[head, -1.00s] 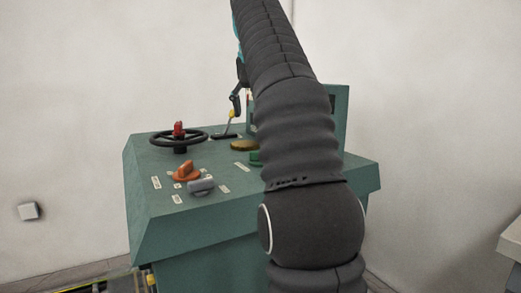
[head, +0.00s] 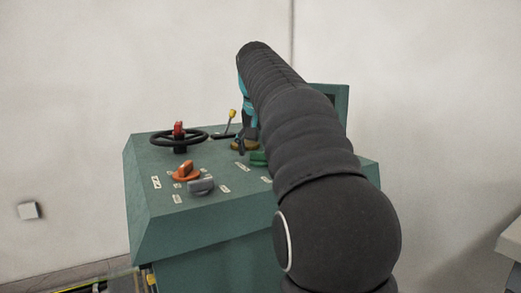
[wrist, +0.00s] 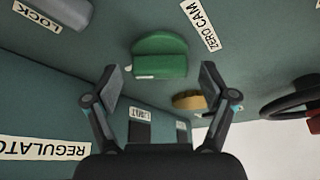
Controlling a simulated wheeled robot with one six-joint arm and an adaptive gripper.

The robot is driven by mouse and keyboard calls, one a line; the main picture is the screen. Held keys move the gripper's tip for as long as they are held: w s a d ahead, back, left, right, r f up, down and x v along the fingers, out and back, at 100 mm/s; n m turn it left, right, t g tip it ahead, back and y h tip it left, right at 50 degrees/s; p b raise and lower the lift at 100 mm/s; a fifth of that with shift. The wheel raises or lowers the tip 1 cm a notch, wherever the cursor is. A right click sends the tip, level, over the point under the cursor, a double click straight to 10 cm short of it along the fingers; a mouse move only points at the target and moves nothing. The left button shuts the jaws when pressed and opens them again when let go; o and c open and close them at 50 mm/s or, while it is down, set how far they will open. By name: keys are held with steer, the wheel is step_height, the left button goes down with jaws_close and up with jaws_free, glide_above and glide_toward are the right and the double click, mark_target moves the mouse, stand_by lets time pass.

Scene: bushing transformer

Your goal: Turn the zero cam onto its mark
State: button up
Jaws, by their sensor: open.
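The zero cam looks like the green half-round knob (wrist: 159,57) with a flat raised edge, close to the ZERO CAM label (wrist: 198,25) in the wrist view. It also shows partly in the head view (head: 257,158), with the rest behind my arm. My gripper (wrist: 160,80) is open and empty, with its two fingers spread to either side of the knob's lower part in the wrist view. Contact does not show. In the head view my gripper (head: 241,146) hangs low over the panel, just beside the knob. No cam mark can be made out.
A brass disc (wrist: 188,101) lies close by the right finger. A grey lock knob (head: 201,186), an orange knob (head: 186,171), a black handwheel (head: 180,138) and a yellow-tipped lever (head: 232,113) stand on the green cabinet (head: 150,220). A REGULATOR label (wrist: 45,149) is on an upright face.

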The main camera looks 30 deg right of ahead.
steer(key=c, duration=1.2)
steer(key=shift+o, duration=0.2)
steer(key=shift+f, duration=0.1)
steer(key=shift+n, duration=0.4)
steer(key=n+y, duration=0.1)
steer(key=n, duration=0.1)
steer(key=shift+d+n+t, duration=0.1)
steer(key=shift+n+t, duration=0.2)
steer(key=shift+n+y, duration=0.7)
steer(key=shift+n, duration=0.9)
